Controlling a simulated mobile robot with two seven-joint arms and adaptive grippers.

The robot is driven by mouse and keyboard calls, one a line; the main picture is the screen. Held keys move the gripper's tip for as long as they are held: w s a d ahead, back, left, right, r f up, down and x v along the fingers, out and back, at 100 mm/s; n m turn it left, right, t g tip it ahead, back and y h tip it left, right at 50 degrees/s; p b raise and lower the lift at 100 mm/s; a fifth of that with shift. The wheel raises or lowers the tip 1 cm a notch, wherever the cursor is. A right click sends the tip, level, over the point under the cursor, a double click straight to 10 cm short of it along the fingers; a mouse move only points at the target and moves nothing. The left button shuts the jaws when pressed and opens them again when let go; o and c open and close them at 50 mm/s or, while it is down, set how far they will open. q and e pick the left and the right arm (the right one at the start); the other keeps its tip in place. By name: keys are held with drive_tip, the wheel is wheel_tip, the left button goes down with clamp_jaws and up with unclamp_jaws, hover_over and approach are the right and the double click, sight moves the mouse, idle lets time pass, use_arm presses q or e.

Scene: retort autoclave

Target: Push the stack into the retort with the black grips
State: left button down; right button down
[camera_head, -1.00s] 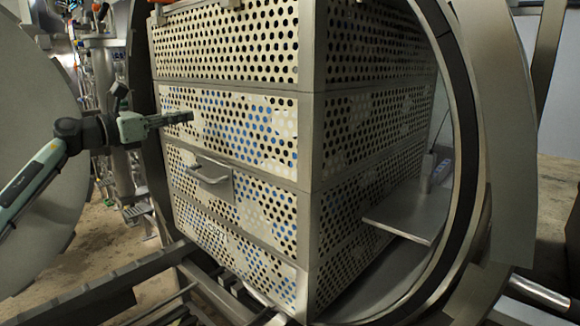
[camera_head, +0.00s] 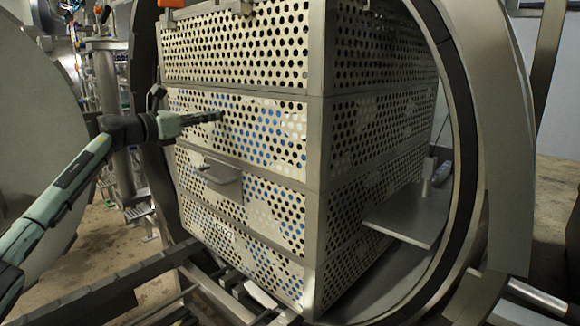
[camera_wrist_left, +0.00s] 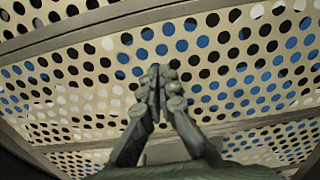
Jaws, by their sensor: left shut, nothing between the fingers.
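The stack (camera_head: 315,130) is several perforated cream metal crates with grey frames, one on another. It stands upright in the round mouth of the retort (camera_head: 490,150), partly inside; its far end is hidden. My left gripper (camera_head: 221,116) is shut and empty, with its dark fingertips at the front face of the second crate from the top. In the left wrist view the closed fingertips (camera_wrist_left: 160,72) point at the holed panel and seem to touch it, though exact contact is hard to tell. Blue and white contents show through the holes. My right gripper is out of view.
A grey handle (camera_head: 220,173) sticks out from the crate below my gripper. A flat metal plate (camera_head: 410,215) lies right of the stack inside the retort. Dark rails (camera_head: 110,283) run below. The big round door (camera_head: 35,150) stands open at left.

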use_arm(q)
drive_tip(key=shift+w+d+r, duration=0.2)
drive_tip(key=shift+d+r, duration=0.1)
drive_tip(key=shift+w+d, duration=0.15)
drive_tip(key=shift+d, duration=0.05)
drive_tip(key=shift+f, duration=0.1)
drive_tip(key=v, duration=0.9)
drive_tip(key=shift+f+b, duration=0.2)
drive_tip(key=shift+b, duration=0.15)
